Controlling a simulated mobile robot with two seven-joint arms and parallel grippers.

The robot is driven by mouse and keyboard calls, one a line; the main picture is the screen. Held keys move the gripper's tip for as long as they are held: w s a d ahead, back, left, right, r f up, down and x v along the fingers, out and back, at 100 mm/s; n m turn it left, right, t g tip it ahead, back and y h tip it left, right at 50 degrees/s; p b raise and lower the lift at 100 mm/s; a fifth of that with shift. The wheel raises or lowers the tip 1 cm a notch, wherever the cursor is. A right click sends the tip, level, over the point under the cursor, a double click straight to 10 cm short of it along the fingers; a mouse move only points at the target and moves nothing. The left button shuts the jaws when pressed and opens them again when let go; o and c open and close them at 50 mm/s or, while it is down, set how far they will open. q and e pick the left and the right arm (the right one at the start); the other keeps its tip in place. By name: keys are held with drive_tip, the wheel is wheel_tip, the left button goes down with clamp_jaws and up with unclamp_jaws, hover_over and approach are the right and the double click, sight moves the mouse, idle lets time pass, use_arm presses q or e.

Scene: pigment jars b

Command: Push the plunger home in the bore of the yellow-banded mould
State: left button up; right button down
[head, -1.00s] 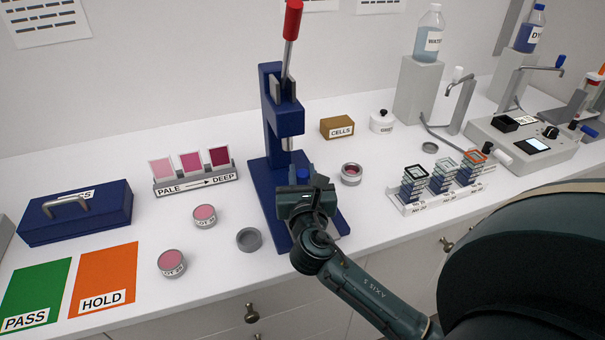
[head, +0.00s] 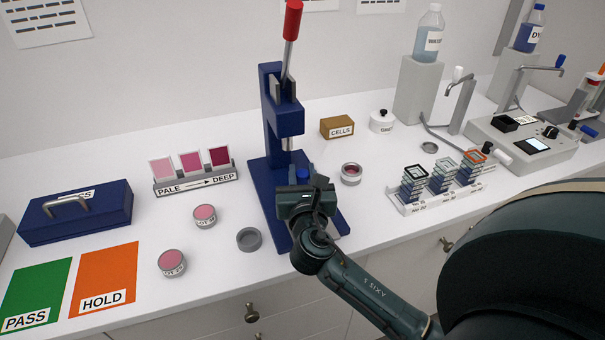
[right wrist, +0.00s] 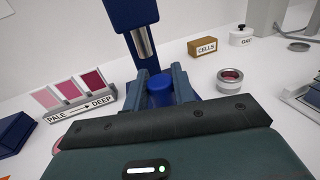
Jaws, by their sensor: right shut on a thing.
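My right gripper (head: 303,184) is at the base of the blue press (head: 272,85), below its steel ram. In the right wrist view its two fingers (right wrist: 160,90) stand on either side of a blue round-topped piece, which looks like the plunger (right wrist: 159,94), and are shut on it. The top of the plunger also shows in the head view (head: 303,174). The steel ram (right wrist: 143,42) hangs above and behind the plunger. The mould and any yellow band are hidden by my gripper, so I cannot tell how deep the plunger sits. My left gripper is not in view.
An empty grey dish (head: 249,239) and pink-filled jars (head: 172,264) lie left of the press. A small pink-filled ring jar (head: 351,174) stands close on the right. The CELLS box (head: 338,127) is behind. A rack of cells (head: 443,183) is further right.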

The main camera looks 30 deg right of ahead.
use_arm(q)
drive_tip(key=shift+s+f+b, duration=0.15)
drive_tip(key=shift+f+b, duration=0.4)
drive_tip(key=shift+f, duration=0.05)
use_arm(e)
drive_tip(key=shift+f, duration=0.85)
drive_tip(key=c, duration=1.1)
unclamp_jaws()
drive_tip(key=shift+c, duration=0.2)
drive_tip(key=shift+o, duration=0.3)
drive_tip(key=shift+f, duration=0.15)
drive_tip(key=shift+f+v, duration=0.2)
drive_tip(key=shift+v, duration=0.85)
use_arm(q)
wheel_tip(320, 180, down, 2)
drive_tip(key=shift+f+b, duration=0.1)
drive_tip(key=shift+b, duration=1)
use_arm(e)
drive_tip(key=v, duration=1.1)
drive_tip(key=shift+r, duration=0.4)
